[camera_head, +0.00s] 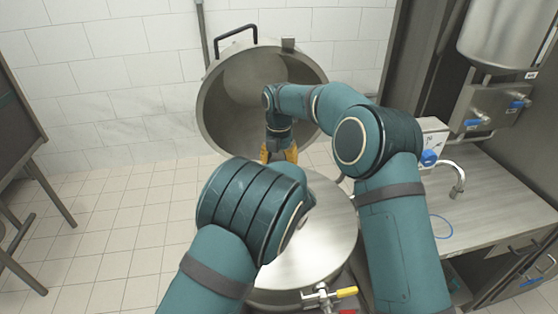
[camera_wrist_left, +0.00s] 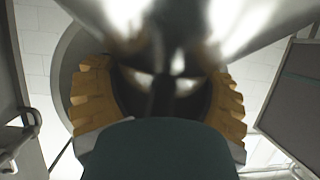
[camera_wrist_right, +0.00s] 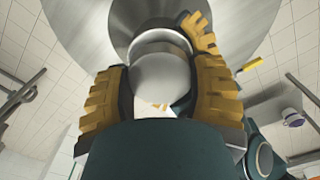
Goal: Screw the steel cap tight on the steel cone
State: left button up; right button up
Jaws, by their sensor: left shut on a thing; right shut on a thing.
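The steel cap (camera_wrist_right: 160,75) is a smooth rounded piece between the yellow fingers of my right gripper (camera_wrist_right: 162,95) in the right wrist view. A darker flared steel surface, apparently the steel cone (camera_wrist_right: 150,15), lies right behind it; whether they touch or are threaded I cannot tell. In the left wrist view, a blurred, shiny flared steel part, apparently the cone (camera_wrist_left: 175,22), narrows down toward my left gripper (camera_wrist_left: 160,95), which is shut on it. In the head view the yellow fingers of my right gripper (camera_head: 279,152) show partly; my left arm hides the left gripper, the cone and the cap.
A round steel vessel (camera_head: 315,240) with a yellow-handled valve (camera_head: 345,292) stands below my arms. A large open steel lid (camera_head: 225,115) rises behind it. A counter with a tap (camera_head: 457,178) is at the right, a dark table at far left. Tiled floor at left is clear.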

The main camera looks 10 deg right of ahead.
jog(key=shift+f, duration=0.5)
pick_arm(q)
grip_shut()
pick_arm(e)
jog(key=o, duration=1.2)
jog(key=shift+r, duration=2.25)
jog(key=shift+a+r, duration=0.1)
